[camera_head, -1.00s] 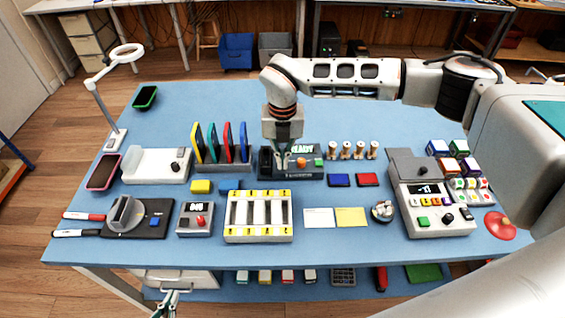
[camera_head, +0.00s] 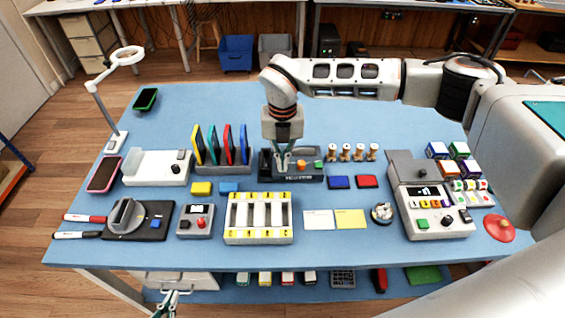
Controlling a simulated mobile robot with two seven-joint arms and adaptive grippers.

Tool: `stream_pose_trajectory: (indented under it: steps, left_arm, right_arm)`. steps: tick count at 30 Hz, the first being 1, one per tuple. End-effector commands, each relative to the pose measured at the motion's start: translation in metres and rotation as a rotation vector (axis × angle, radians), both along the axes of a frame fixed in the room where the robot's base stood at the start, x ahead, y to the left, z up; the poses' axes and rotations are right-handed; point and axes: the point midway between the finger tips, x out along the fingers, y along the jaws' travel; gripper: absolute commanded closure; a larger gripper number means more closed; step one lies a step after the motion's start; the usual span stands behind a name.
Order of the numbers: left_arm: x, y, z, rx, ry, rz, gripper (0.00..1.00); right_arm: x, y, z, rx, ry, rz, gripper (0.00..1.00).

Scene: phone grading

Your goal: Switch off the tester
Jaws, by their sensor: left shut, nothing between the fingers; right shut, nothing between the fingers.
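The tester (camera_head: 312,179) appears to be the dark device with an orange knob (camera_head: 302,164) and a green button (camera_head: 319,164), at the middle of the blue table. No lit text shows on its screen, which the gripper partly crowds. My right gripper (camera_head: 282,166) points down over the left part of this device, fingers shut and empty. Whether the fingertips touch it I cannot tell. My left gripper (camera_head: 170,303) is shut and empty, low at the front, below the table's edge.
A rack of coloured phones (camera_head: 222,168) stands just left of the tester, and wooden pegs (camera_head: 346,152) stand to its right. A yellow-marked tray (camera_head: 258,240) lies in front. A grey console (camera_head: 432,222) stands further right. The back of the table is mostly clear.

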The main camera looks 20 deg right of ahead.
Motion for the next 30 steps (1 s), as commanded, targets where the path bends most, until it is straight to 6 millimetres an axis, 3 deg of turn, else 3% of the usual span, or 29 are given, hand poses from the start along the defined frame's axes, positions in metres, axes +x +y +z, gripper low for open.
stream_pose_trajectory:
  steps: [21,30]
  left_arm:
    - [-0.001,0.000,0.025,0.001,0.004,0.000,1.00]
    - [-0.001,0.000,0.026,0.001,0.004,0.000,1.00]
  right_arm:
    - [0.000,-0.001,0.053,0.000,-0.001,-0.001,1.00]
    - [0.000,0.000,0.055,0.000,0.000,0.000,1.00]
